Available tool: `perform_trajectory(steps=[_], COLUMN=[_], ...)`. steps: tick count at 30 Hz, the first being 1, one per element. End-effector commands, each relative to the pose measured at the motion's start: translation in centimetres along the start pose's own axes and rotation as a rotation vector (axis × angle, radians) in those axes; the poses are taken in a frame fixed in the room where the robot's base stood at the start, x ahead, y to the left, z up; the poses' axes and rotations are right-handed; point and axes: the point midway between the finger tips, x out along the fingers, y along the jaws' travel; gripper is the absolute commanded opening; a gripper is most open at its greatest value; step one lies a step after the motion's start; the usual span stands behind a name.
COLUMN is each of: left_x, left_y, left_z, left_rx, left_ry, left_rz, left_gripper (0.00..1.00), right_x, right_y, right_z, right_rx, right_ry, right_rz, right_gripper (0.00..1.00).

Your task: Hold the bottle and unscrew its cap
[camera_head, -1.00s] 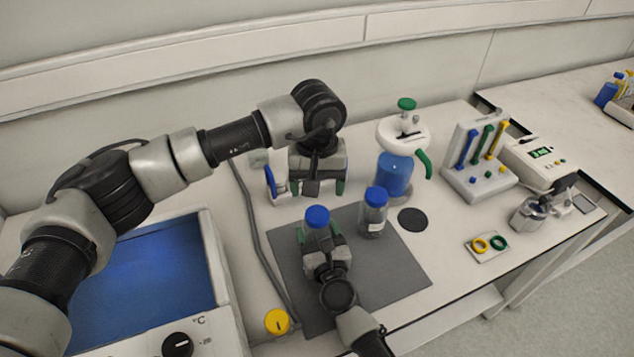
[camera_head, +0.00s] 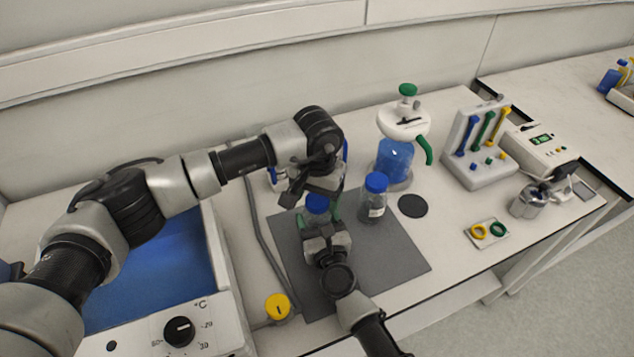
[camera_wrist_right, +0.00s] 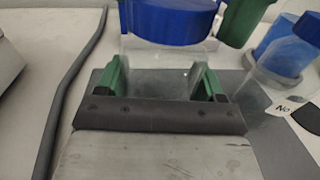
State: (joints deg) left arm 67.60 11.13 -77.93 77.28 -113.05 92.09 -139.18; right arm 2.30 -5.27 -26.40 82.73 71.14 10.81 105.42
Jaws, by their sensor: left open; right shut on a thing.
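A clear bottle stands upright with a blue cap (camera_head: 317,204). Its clear body (camera_wrist_right: 160,65) shows in the right wrist view, where the cap (camera_wrist_right: 175,20) is at the top. My right gripper (camera_wrist_right: 160,82) is shut on the bottle's body below the cap, its green fingers on either side. My left gripper (camera_head: 318,207) is directly above, pointing down over the cap. Its green fingertips show on both sides of the cap in the right wrist view, open; a gap shows at the right finger. The left gripper partly hides the cap in the head view.
A second blue-capped bottle (camera_head: 374,198) stands close right on the grey mat (camera_head: 400,262). A tool rack (camera_head: 480,150) and metal vessel (camera_head: 530,202) are right. A blue bath (camera_head: 155,265) is left, beside a grey hose (camera_head: 262,240).

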Motion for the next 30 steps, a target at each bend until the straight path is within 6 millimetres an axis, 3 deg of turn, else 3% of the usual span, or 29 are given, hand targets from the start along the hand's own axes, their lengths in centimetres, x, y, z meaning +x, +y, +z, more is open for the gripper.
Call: perform_trajectory(steps=[10,20,26,30], left_x=[0.50,0.48,0.46,0.45], left_y=[0.02,0.01,-0.01,-0.03], left_z=[-0.01,-0.01,-0.01,0.00], left_rx=[0.000,0.000,-0.056,-0.267], left_ry=[0.001,0.001,0.001,0.000], left_rz=[0.000,0.000,-0.001,-0.001], left_gripper=[0.73,0.24,0.24,0.24], right_x=[-0.02,-0.02,-0.02,-0.02], right_y=[-0.04,-0.04,-0.04,-0.05], right_z=[-0.06,-0.06,-0.06,-0.07], right_rx=[-0.001,0.000,0.000,0.000], right_ry=[0.001,0.001,0.001,0.001], right_rz=[-0.001,-0.001,-0.001,-0.001], right_gripper=[0.02,0.02,0.02,0.02])
